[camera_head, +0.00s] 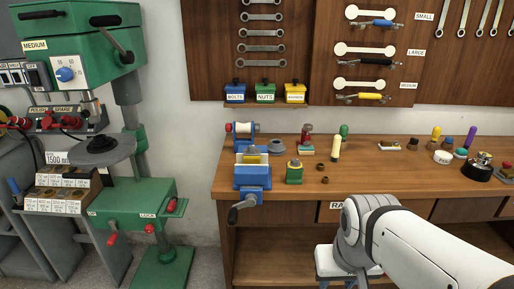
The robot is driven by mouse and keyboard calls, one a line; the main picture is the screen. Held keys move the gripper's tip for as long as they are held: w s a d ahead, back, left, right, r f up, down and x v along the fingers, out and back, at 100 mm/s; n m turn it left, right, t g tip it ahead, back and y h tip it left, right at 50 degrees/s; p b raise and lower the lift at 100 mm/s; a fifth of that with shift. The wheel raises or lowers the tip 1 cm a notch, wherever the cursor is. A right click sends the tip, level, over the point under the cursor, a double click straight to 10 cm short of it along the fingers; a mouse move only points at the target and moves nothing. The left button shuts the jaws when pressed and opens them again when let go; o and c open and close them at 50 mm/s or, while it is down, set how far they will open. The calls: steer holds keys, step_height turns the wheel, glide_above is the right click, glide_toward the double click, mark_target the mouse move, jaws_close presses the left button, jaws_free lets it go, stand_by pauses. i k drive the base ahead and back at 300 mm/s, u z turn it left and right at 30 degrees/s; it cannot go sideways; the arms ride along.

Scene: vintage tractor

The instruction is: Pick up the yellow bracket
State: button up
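I cannot pick out the yellow bracket with certainty. Another bit of yellow sits on top of a green block just right of the vise. My white arm comes in from the lower right, in front of the bench. Its far end is low, below the bench top, and the fingers of my gripper do not show.
A green drill press (130,190) stands at the left. Blue, green and yellow bins (265,93) and wrenches hang on the wall boards. The bench top's front middle is mostly clear.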

mark_target(248, 158)
steer(key=i, duration=0.9)
